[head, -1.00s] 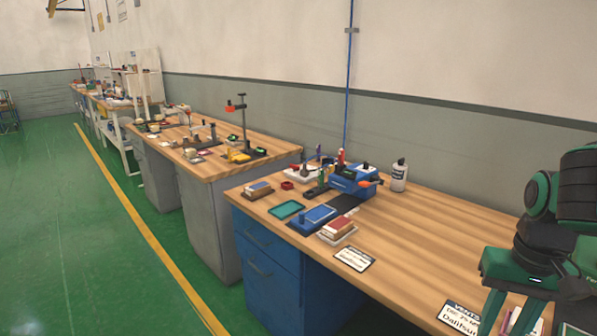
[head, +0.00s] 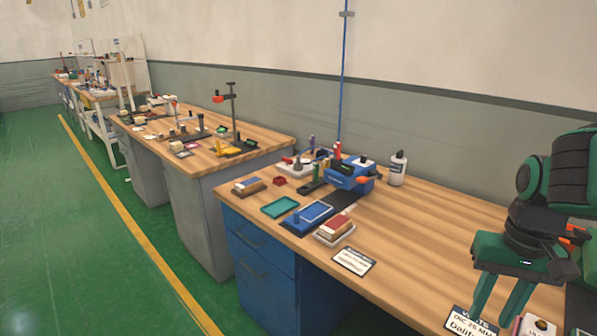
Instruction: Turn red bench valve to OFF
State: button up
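I cannot tell for sure which item is the red bench valve. On the near wooden bench (head: 420,232), a small red piece (head: 279,181) lies left of the blue machine (head: 349,176). A white-based item with a red part (head: 295,164) stands behind it, and its details are too small to read. My gripper (head: 499,312) is at the right, over the near part of the bench. Its two green fingers point down and stand apart with nothing seen between them. It is well away from the red pieces.
A teal tray (head: 280,207), a blue plate (head: 313,214), a red-topped block (head: 334,228) and a white bottle (head: 397,168) are on the bench. Label cards (head: 354,261) lie near the front edge. The right middle of the bench is clear. Other benches (head: 195,160) stand beyond.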

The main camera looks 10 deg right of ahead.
aim_at(289, 162)
jog(key=u, duration=0.05)
jog(key=k, duration=1.1)
jog(key=u, duration=1.05)
jog(key=i, duration=2.3)
jog(key=z, duration=0.8)
jog(key=i, duration=0.55)
jog(key=z, duration=0.35)
